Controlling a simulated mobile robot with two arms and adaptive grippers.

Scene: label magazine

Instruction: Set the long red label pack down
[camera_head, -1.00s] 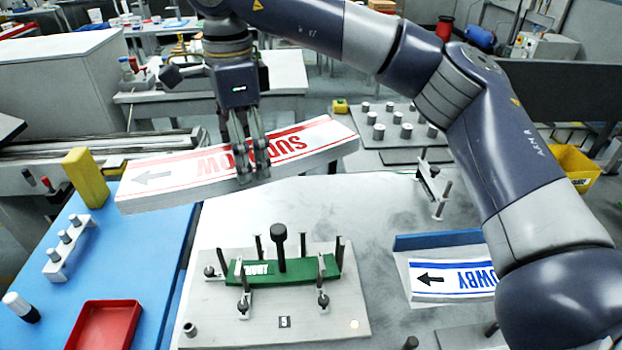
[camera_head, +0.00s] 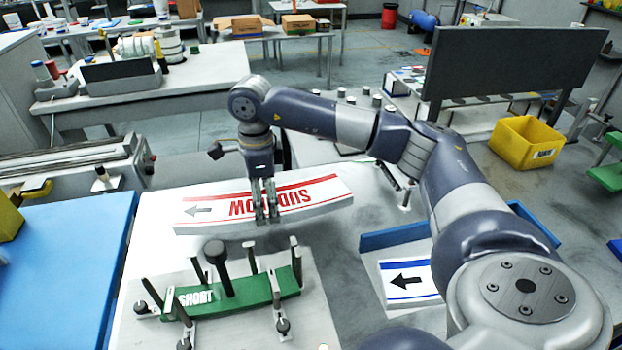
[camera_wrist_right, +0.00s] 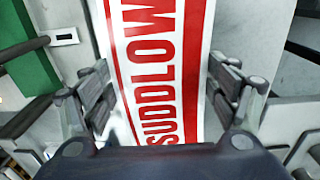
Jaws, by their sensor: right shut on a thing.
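The long red label pack (camera_head: 215,210) is a white stack with red stripes and the red word SUDLOW or SUDDLOW. In the head view it lies level above the grey table's far part; I cannot tell whether it touches the surface. My right gripper (camera_head: 265,213) is shut across its middle, fingers on its two long sides. In the right wrist view the pack (camera_wrist_right: 165,70) runs between the fingers (camera_wrist_right: 165,100). My left gripper is not in view.
A green SHORT block (camera_head: 250,297) with upright pins stands in front of the pack. A blue-striped pack (camera_head: 408,280) lies right, beside a blue rail (camera_head: 395,236). A blue mat (camera_head: 75,250) is left. A yellow bin (camera_head: 525,142) stands at far right.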

